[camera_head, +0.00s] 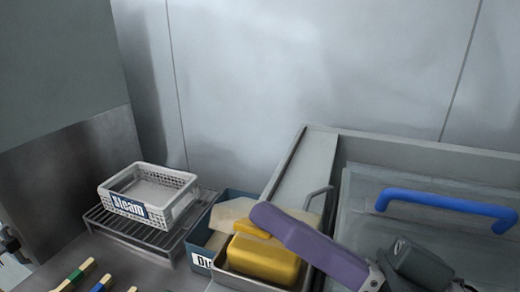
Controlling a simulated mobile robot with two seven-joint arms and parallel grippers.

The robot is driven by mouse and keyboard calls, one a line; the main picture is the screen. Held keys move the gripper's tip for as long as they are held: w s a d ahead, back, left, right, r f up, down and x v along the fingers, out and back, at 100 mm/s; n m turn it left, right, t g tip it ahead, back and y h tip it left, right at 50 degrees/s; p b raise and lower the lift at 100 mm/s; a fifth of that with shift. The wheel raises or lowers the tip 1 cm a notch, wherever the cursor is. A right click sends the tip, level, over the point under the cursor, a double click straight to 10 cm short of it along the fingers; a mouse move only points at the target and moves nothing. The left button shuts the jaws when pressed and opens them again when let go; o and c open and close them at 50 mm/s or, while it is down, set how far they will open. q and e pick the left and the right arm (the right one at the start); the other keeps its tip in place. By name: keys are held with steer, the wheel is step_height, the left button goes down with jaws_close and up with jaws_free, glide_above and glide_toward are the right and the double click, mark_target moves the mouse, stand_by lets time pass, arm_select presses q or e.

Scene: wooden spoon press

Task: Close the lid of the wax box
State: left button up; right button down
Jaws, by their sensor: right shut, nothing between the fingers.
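A yellow block (262,262), likely the wax, sits in a small grey metal tray or box (238,281) at the lower middle. My right gripper (264,217) comes in from the lower right. Its long purple fingers are shut and empty, passing over the right of the block and hiding part of it. I cannot tell whether they touch anything. My left gripper is not recognisable in view.
A white basket labelled "Steam" (117,203) stands on a wire rack (128,229) at the left. A blue bin (196,262) holds pale flat pieces. A large grey unit at right has a blue handle (445,205). Colour-banded sticks (75,276) lie lower left. A wall closes the back.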

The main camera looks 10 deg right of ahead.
steer(key=f+n+b, duration=0.1)
steer(key=s+f+n+y+b, duration=0.1)
steer(key=n, duration=0.1)
steer(key=a+f+n+g+b, duration=0.1)
steer(key=shift+s+f+n+y, duration=0.2)
steer(key=shift+s+n+y, duration=0.1)
steer(key=shift+n, duration=0.1)
steer(key=shift+s+a+f+n+g+y+b, duration=0.2)
steer(key=shift+f+n+g+b, duration=0.3)
steer(key=shift+n+b, duration=0.4)
steer(key=shift+s+a+f+n+g+y+b, duration=0.1)
steer(key=shift+s+f+n+g+y+b, duration=0.15)
steer(key=shift+f+n+b, duration=0.65)
steer(key=shift+r+g, duration=0.25)
steer(key=shift+r, duration=0.05)
